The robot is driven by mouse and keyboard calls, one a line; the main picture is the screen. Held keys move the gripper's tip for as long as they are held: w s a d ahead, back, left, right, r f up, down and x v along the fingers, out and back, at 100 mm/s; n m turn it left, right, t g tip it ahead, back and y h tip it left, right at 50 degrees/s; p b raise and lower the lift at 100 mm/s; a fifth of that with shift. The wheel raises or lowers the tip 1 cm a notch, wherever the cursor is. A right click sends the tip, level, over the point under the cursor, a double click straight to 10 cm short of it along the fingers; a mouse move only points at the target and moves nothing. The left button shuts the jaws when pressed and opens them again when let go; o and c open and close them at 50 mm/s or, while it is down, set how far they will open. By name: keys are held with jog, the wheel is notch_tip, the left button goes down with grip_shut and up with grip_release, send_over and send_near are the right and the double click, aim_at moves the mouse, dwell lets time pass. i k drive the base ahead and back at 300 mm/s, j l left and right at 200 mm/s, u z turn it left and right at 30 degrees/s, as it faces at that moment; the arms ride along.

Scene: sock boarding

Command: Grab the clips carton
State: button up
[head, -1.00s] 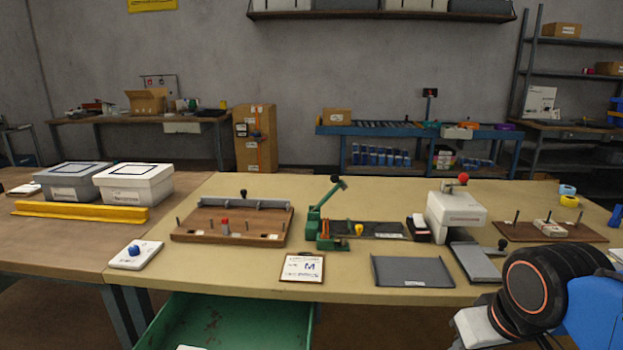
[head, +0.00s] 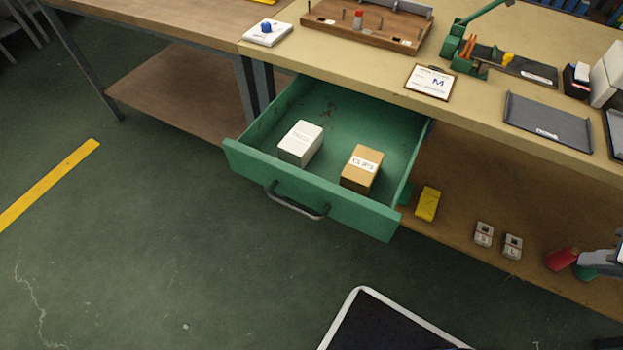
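The clips carton (head: 361,170) is a small brown box with a white label that seems to read CLIPS. It stands in the right half of an open green drawer (head: 318,192), apart from the drawer's walls. A white box (head: 301,143) stands to its left in the same drawer, with a gap between them. A grey part at the right edge of the head view seems to be the end of my arm, with my gripper (head: 603,257). It is cut off by the frame, well right of the drawer, and its fingers cannot be made out.
The tan tabletop (head: 385,85) overhangs the back of the drawer. A shelf below (head: 450,240) holds a yellow block (head: 428,203), two small labelled blocks and a red item (head: 561,259). The green floor in front of the drawer is clear at left.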

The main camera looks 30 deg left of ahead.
aim_at(358, 177)
jog(key=k+j+u, duration=0.3)
jog(key=u, duration=0.35)
jog(key=k+j+u, duration=0.1)
jog(key=j+u, duration=0.15)
jog(key=u, duration=0.25)
